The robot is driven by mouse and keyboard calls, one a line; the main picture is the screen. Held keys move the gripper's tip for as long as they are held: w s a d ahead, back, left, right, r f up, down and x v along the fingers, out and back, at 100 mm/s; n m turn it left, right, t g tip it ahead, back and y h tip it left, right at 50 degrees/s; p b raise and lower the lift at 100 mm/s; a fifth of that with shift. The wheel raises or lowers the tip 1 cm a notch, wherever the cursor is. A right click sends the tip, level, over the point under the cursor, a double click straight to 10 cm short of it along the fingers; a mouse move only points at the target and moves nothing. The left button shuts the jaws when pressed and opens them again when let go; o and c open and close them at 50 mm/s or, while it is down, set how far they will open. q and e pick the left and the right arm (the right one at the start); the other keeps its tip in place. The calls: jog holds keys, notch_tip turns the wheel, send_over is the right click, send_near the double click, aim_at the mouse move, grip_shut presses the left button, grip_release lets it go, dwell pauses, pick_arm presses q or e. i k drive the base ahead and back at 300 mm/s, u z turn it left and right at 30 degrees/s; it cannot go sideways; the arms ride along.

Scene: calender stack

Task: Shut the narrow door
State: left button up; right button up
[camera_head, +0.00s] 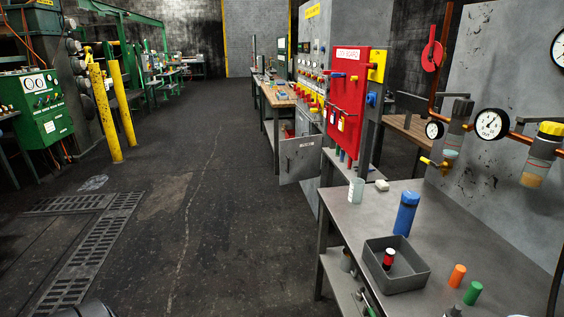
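A small grey metal door (300,158) with a pale label and a dark handle mark shows low on the grey control cabinet (314,70), right of the picture's middle. It appears swung out toward the aisle, with a dark opening and something red (288,130) behind its upper left. Its hinge side is hard to make out, and I cannot tell for sure that it is the narrow door. Neither of my grippers is in view.
A grey table (440,235) at the right front holds a grey bin (397,281), a blue bottle (406,212) and small cylinders. A red board (347,100) stands behind it. The dark floor (215,215) left of the door is clear. Yellow posts (104,112) stand farther left.

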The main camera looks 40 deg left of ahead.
aim_at(300, 157)
jog(key=u, duration=1.7)
jog(key=k, duration=1.3)
jog(key=u, duration=0.65)
jog(key=i, duration=3.35)
jog(key=z, duration=1)
jog(key=i, duration=1.15)
jog(key=z, duration=1.75)
jog(key=i, duration=0.65)
jog(key=z, duration=0.4)
